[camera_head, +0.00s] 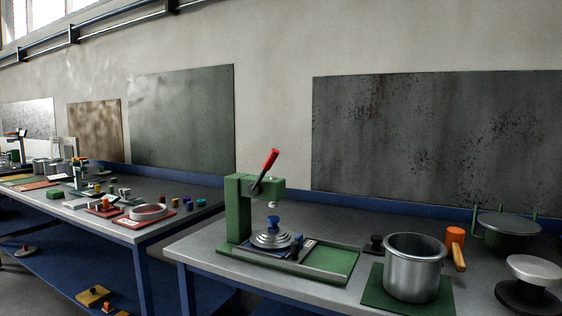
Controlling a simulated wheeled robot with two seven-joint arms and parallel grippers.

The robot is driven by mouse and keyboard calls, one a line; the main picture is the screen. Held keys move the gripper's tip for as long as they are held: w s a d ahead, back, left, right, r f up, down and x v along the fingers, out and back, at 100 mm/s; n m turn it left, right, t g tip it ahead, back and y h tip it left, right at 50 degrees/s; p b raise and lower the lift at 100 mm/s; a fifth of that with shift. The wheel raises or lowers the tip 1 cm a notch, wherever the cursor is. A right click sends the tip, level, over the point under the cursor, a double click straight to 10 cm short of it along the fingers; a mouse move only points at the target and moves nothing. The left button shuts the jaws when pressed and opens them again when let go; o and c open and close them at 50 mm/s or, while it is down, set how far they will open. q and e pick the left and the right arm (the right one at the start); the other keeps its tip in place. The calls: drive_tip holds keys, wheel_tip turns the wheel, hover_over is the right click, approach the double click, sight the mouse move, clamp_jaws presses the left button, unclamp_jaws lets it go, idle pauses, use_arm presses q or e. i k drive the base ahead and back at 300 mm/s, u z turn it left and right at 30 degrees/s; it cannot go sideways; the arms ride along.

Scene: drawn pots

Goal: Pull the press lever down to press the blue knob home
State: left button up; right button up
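A green press (238,207) stands on the near bench at the middle of the head view. Its lever (269,160) has a red grip and points up, tilted to the right. The blue knob (273,222) stands upright on a stepped silver lid (271,238) under the press head. A small gap shows between the knob and the press ram (272,205). Neither of my grippers is in view.
A silver pot (414,270) stands on a green mat to the right of the press. An orange-headed mallet (456,245), a green-posted fixture (508,228) and a silver-topped dark piece (533,275) are further right. A second bench (120,228) with several small parts stands at left.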

sight(254, 189)
drive_tip(key=z, duration=0.85)
drive_tip(key=i, duration=0.5)
drive_tip(key=z, duration=0.05)
